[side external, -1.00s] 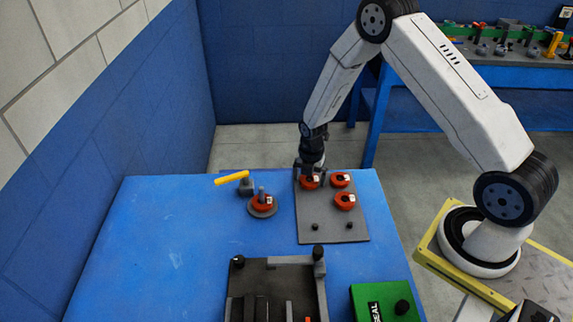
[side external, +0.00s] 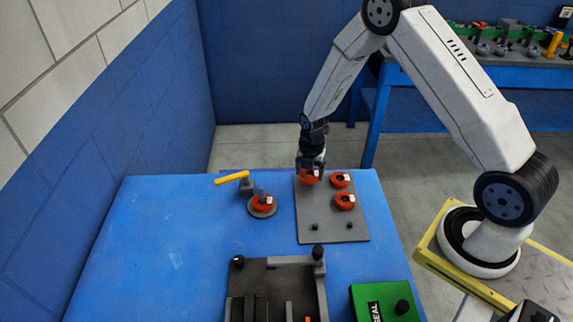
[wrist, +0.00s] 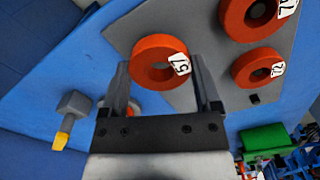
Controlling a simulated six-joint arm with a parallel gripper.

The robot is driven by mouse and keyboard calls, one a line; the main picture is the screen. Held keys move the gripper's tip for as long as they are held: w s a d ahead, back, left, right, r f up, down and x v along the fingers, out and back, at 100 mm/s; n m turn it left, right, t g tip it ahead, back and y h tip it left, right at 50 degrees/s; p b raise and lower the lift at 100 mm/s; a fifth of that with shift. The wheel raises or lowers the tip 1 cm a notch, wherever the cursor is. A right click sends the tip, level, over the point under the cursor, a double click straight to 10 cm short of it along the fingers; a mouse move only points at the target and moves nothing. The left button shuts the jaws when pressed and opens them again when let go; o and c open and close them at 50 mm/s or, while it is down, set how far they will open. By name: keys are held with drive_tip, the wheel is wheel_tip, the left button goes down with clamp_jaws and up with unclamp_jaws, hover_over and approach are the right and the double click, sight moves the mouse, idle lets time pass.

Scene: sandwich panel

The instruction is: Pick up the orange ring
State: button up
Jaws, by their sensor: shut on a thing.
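My gripper (wrist: 162,82) is shut on an orange ring (wrist: 150,47), one finger on each side of it. Another orange ring (side external: 264,203) sits around a post on a round grey base to the left.
A yellow-handled clamp (side external: 232,178) stands behind the round base. Two small dark pegs (side external: 316,227) stand on the board's near part. A dark grey fixture (side external: 277,266) and a green block (side external: 372,298) are at the front. The left side of the blue table (side external: 160,240) is clear.

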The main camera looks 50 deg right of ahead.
drive_tip(key=s+a+r, duration=0.2)
drive_tip(key=s+r, duration=0.8)
drive_tip(key=s, duration=0.4)
drive_tip(key=shift+r, duration=0.4)
drive_tip(key=shift+a, duration=0.1)
drive_tip(key=shift+w, duration=0.2)
drive_tip(key=shift+w+a+r, duration=0.1)
drive_tip(key=shift+w+a, duration=2.1)
drive_tip(key=shift+w, duration=0.7)
drive_tip(key=shift+w+a+r, duration=0.1)
drive_tip(key=shift+w+a, duration=2.05)
drive_tip(key=shift+w, duration=0.8)
drive_tip(key=shift+w+a+r, duration=0.1)
drive_tip(key=shift+w+a, duration=2.1)
drive_tip(key=shift+w, duration=0.7)
drive_tip(key=shift+f, duration=0.15)
